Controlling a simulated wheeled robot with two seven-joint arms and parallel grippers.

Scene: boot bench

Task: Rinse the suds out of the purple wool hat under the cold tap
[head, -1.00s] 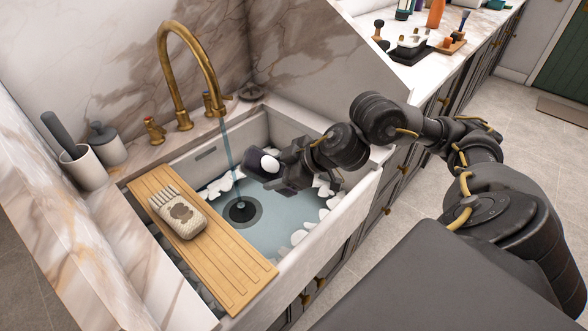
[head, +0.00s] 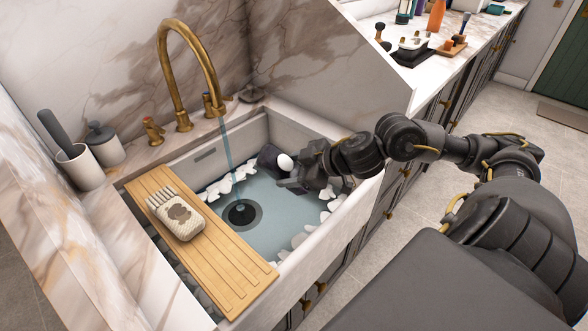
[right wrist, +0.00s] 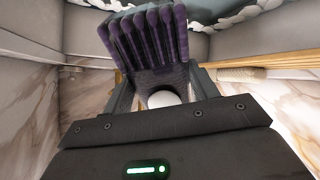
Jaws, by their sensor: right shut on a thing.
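The purple wool hat (head: 269,157) with a white pom-pom (head: 285,162) is over the back right part of the sink (head: 268,283). My right gripper (head: 290,172) is shut on the hat near the pom-pom. In the right wrist view the hat (right wrist: 150,50) points away from the fingers, its ribbed edge outermost. No suds can be made out on the hat. A thin stream of water (head: 228,150) falls from the brass tap (head: 182,60) toward the drain (head: 241,213). The hat is to the right of the stream, apart from it. My left gripper is out of view.
White suds (head: 240,172) line the sink's edges. A wooden board (head: 215,262) spans the sink's left side, with a cream knitted item (head: 178,216) on it.

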